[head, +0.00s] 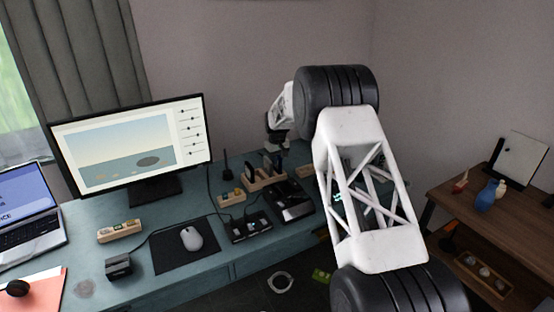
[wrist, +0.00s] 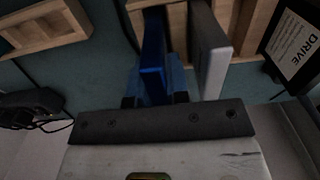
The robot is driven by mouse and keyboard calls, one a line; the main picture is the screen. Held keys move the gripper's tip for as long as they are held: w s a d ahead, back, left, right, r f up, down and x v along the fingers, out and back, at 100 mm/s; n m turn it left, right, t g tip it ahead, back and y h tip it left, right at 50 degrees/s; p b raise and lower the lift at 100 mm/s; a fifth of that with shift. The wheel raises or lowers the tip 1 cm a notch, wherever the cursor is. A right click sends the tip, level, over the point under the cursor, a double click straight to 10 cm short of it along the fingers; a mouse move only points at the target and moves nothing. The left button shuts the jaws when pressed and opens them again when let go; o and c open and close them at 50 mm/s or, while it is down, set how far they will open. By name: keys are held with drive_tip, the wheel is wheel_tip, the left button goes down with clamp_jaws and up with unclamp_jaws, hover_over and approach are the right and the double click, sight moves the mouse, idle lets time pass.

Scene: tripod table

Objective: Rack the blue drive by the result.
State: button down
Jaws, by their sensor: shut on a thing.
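The blue drive (wrist: 153,45) stands on edge between my gripper's fingers (wrist: 154,98) in the wrist view, and my gripper is shut on it. A grey drive (wrist: 210,50) stands upright just right of it. A wooden rack (wrist: 246,22) lies beyond them; whether the blue drive sits in a slot or above one I cannot tell. In the head view my gripper (head: 276,146) is over the far side of the desk, at the wooden rack (head: 260,184). The blue drive is too small and shaded to make out there. A card reading "DRIVE" (wrist: 292,46) lies at the right of the wrist view.
A black dock (head: 291,203) and a black box (head: 247,227) stand in front of the rack. Small wooden trays (head: 230,200) (head: 119,234) sit on the desk. The monitor (head: 130,150), mouse (head: 191,238) and laptop (head: 30,215) are left. A wooden shelf (head: 465,205) stands right.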

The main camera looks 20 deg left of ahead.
drive_tip(key=shift+f, duration=0.3)
drive_tip(key=c, duration=1)
unclamp_jaws()
drive_tip(key=shift+r, duration=3.9)
